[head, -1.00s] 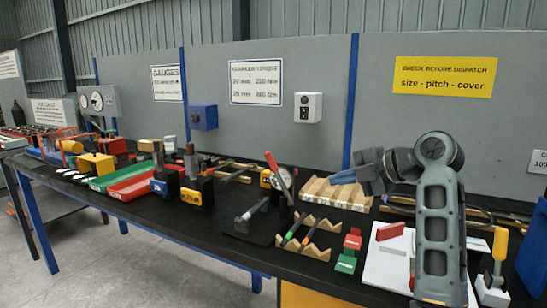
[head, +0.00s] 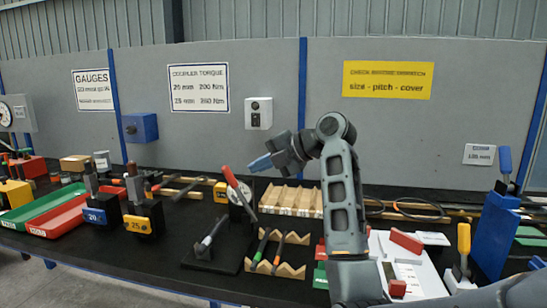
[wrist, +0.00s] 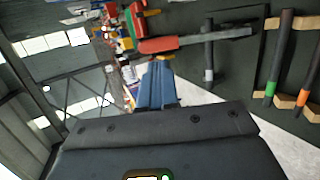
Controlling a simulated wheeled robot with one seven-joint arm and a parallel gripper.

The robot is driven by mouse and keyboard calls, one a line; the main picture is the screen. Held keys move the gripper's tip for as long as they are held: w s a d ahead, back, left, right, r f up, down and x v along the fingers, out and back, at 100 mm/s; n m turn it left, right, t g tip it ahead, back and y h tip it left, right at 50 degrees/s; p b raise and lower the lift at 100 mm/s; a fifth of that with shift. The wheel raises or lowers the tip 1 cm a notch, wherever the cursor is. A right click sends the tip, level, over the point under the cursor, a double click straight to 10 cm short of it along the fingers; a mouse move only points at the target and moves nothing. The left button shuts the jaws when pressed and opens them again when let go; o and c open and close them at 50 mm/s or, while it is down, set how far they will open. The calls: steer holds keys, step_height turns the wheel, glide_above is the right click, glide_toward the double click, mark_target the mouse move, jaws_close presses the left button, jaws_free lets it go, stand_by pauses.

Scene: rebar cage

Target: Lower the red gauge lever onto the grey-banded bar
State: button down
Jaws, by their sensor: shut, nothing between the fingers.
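The gauge lever has a red handle (head: 231,177) and a grey arm. It stands raised and tilted, red end up, in front of a white dial. In the wrist view the red handle (wrist: 160,44) lies just beyond my fingertips. The grey-banded bar (head: 213,235) rests on the black gauge base below the lever; its pale band (wrist: 209,75) shows in the wrist view. The lever is clear of the bar. My gripper (head: 258,164) is shut and empty, with blue fingers, close right of the red handle. In the wrist view the fingers (wrist: 157,84) show no visible contact with it.
A wooden V-rack (head: 276,256) with green- and orange-banded bars stands right of the gauge. A slotted wooden block (head: 290,199) is behind it. Blue and yellow coupler stands (head: 142,219) are to the left. A white board (head: 408,262) lies at right.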

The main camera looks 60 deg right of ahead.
mark_target(233, 176)
steer(key=x, duration=0.6)
steer(key=shift+p, duration=0.4)
